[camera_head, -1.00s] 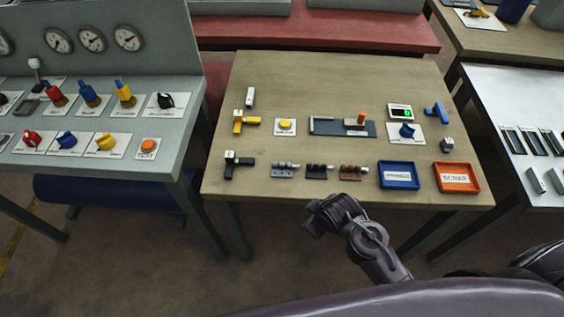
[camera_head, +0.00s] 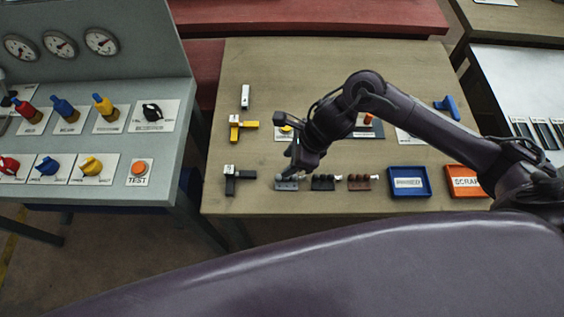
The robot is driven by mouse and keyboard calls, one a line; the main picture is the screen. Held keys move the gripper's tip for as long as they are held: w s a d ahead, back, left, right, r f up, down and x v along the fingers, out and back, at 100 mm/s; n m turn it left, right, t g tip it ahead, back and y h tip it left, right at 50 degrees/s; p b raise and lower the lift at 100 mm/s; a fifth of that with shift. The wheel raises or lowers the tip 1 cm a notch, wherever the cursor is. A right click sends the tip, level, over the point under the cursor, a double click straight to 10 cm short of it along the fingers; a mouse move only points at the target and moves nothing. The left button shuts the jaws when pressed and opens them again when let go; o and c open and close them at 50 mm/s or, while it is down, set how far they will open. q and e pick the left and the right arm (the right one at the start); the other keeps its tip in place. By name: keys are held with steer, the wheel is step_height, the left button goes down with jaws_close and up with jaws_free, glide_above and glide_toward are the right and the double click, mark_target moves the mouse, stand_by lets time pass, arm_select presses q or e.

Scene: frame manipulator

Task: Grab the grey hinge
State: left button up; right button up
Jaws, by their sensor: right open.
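The grey hinge (camera_head: 286,186) lies near the front edge of the wooden table, the leftmost of three similar hinges. My right gripper (camera_head: 291,170) is open and points down just above and behind the grey hinge. It covers part of the hinge's far side. Whether the fingers touch the hinge cannot be told. My left gripper is out of view.
A black hinge (camera_head: 322,184) and a brown hinge (camera_head: 359,183) lie close to the right. A black T-shaped piece (camera_head: 240,175) lies to the left. A blue tray (camera_head: 409,194) and an orange scrap tray (camera_head: 463,194) stand farther right.

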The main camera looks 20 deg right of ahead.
mark_target(286, 182)
steer(key=shift+s+d+n, duration=0.15)
steer(key=shift+d+n, duration=0.3)
steer(key=shift+n, duration=0.05)
steer(key=shift+s+f, duration=0.1)
steer(key=shift+f, duration=0.15)
steer(key=p+x, duration=0.1)
steer(key=x, duration=0.1)
steer(key=shift+s+a+f, duration=0.1)
steer(key=shift+a+f, duration=0.1)
steer(key=shift+f, duration=0.2)
steer(key=p+x, duration=0.1)
steer(key=x, duration=0.2)
steer(key=shift+f+p, duration=0.25)
steer(key=shift+p, duration=0.05)
steer(key=shift+f, duration=0.35)
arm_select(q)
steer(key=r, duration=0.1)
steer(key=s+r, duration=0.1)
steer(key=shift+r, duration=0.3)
arm_select(e)
jaws_close()
